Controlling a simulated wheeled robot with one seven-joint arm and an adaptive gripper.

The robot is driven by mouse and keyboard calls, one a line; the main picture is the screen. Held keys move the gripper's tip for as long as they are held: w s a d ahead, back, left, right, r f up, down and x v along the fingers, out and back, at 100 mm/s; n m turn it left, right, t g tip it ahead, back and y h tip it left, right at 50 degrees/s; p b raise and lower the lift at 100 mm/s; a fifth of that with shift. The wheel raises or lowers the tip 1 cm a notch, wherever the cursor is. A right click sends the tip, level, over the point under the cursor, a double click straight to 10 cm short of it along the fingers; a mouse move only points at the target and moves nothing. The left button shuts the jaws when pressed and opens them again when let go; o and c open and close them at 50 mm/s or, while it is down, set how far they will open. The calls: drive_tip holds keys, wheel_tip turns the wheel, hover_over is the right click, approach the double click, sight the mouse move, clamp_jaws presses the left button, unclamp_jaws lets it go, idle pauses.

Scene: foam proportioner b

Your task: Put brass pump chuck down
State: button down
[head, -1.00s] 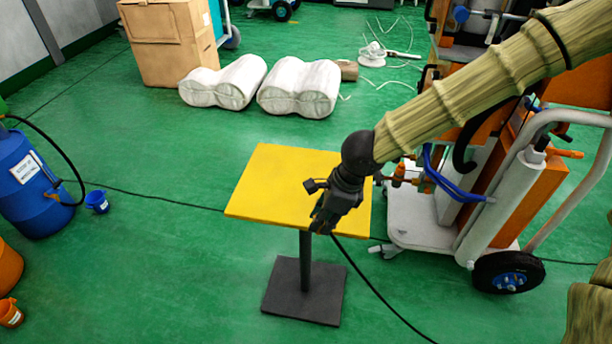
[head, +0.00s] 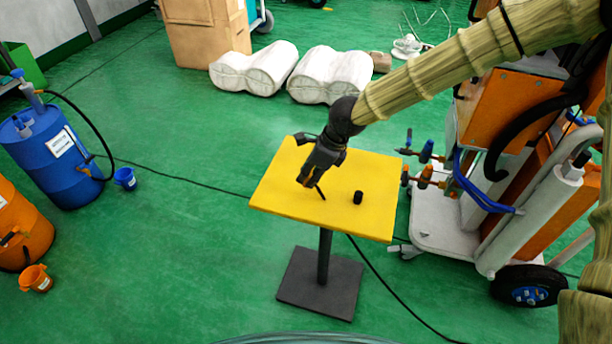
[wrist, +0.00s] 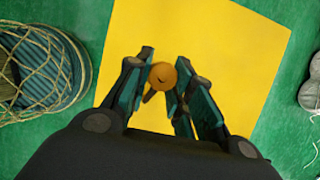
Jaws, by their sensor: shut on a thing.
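The brass pump chuck (wrist: 161,76) shows in the wrist view as a round orange-brown piece between my fingertips. My gripper (wrist: 162,82) is shut on it, with a finger on each side. In the head view my gripper (head: 310,180) points down over the left-middle part of the yellow table (head: 280,198). The chuck cannot be made out there, hidden by the dark fingers. I cannot tell whether the chuck touches the tabletop.
A small black cylinder (head: 358,197) stands on the table, right of my gripper. An orange cart with blue and orange valve handles (head: 427,151) is close to the right. A netted hose coil (wrist: 42,65) lies left in the wrist view.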

drive_tip(key=shift+w+a+f, duration=0.1)
drive_tip(key=shift+w+a, duration=0.45)
drive_tip(key=shift+w, duration=0.35)
drive_tip(key=shift+f+p, duration=0.3)
drive_tip(key=shift+f, duration=1.45)
drive_tip(key=c, duration=1.3)
unclamp_jaws()
drive_tip(key=shift+o, duration=0.2)
drive_tip(key=v, duration=1.2)
drive_tip(key=shift+d, duration=0.1)
